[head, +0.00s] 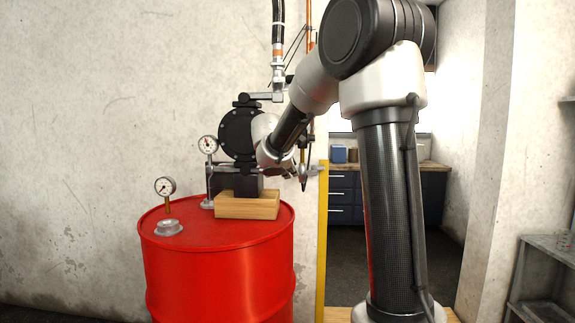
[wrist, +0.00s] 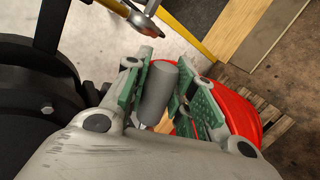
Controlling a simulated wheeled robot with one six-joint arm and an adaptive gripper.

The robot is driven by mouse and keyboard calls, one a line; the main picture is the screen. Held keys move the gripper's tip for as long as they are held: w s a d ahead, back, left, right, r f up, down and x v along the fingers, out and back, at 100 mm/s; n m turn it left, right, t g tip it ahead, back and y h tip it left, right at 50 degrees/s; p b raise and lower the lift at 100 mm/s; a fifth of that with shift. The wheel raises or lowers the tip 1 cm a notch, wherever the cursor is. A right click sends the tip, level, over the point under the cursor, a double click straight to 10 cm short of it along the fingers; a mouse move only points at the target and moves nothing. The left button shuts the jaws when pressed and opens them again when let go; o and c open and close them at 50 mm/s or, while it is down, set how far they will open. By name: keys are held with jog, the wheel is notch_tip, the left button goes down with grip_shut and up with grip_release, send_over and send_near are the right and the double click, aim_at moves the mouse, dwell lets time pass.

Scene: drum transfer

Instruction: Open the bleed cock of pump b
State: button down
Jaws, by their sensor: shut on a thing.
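A black round pump (head: 238,135) stands on a wooden block on top of the red drum (head: 215,265). Part of its black body (wrist: 35,95) fills the left of the wrist view. My gripper (wrist: 163,88) is shut on a grey cylinder (wrist: 158,95), which lies between its green pads. I cannot tell from these views whether this cylinder is the handle of the bleed cock or how far it is turned. In the head view my wrist covers the pump's right side and hides the grip. No marking that names pump b is legible.
Two gauges (head: 208,146) (head: 165,187) stand on the drum, left of the pump. The wooden block (head: 247,205) is under it. A hose (head: 278,45) hangs above. An orange-tipped fitting (wrist: 145,25) is close to my gripper. A yellow post (head: 322,240) stands right of the drum.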

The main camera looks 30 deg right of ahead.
jog(key=shift+s+d+f+m+t+y, duration=0.1)
jog(key=shift+f+m+t+y, duration=0.1)
jog(key=shift+f+m+y, duration=0.2)
jog(key=shift+s+d+f+m+t+y, duration=0.1)
jog(key=shift+f+m+t+y, duration=0.15)
jog(key=shift+f+m, duration=0.2)
jog(key=shift+w+f+y, duration=0.1)
jog(key=shift+f+y, duration=0.25)
jog(key=shift+f, duration=0.05)
jog(key=shift+m, duration=0.25)
jog(key=c, duration=1.2)
grip_release()
jog(key=shift+o, duration=0.2)
jog(key=shift+a+r, duration=0.1)
jog(key=shift+s+a+r, duration=0.2)
jog(key=shift+s, duration=0.05)
jog(key=v, duration=1.1)
jog(key=shift+s+f, duration=0.15)
jog(key=shift+s, duration=0.05)
